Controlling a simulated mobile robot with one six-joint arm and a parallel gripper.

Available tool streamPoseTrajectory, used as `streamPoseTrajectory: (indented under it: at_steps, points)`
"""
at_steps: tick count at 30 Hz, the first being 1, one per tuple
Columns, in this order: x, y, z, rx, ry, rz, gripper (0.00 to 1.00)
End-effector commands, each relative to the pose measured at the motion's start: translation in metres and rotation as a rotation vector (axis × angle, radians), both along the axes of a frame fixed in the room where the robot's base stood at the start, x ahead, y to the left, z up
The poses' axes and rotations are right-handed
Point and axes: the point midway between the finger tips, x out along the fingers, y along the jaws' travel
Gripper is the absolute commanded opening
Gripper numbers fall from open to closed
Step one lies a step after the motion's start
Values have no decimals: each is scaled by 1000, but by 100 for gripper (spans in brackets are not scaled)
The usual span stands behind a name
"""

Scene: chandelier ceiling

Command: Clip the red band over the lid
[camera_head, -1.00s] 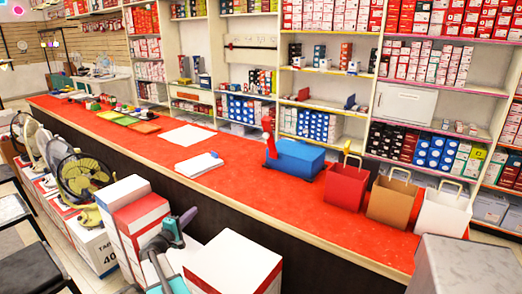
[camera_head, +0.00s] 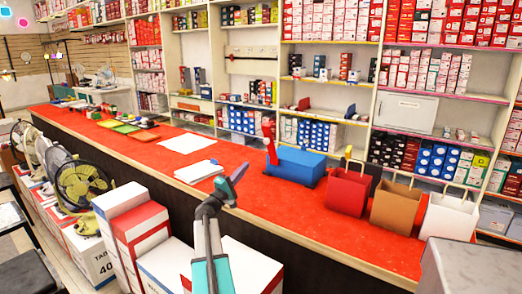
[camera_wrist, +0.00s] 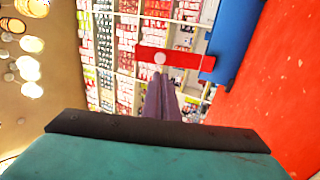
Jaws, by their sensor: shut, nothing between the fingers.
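A blue box (camera_head: 297,164) with a lid stands on the red counter, right of my gripper. A red band (camera_head: 268,140) stands upright at the box's left end, open and not across the lid. In the wrist view, the blue box (camera_wrist: 234,35) is at upper right, and the red band (camera_wrist: 180,57) sticks out leftward from it with a pale round spot on it. My gripper (camera_head: 238,172) is shut and empty, over the counter's front part, left of the box and apart from it. Its purple fingers (camera_wrist: 160,95) lie together, below the band in the wrist picture.
The red counter (camera_head: 255,205) has a white pad (camera_head: 198,171) and a white sheet (camera_head: 188,142) left of the box. Red (camera_head: 348,192), brown (camera_head: 396,204) and white (camera_head: 450,217) bags stand to its right. Cartons (camera_head: 140,230) stand before the counter. Shelves line the back.

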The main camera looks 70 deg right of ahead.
Motion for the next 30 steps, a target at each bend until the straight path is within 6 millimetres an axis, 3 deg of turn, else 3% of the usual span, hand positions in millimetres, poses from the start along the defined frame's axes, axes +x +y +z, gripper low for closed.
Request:
streamPoseTrajectory:
  at_steps: [11,30]
  points:
    - [-2,-10,4,1,-1,-1,0]
    - [-21,-83,34,2,-1,-2,0]
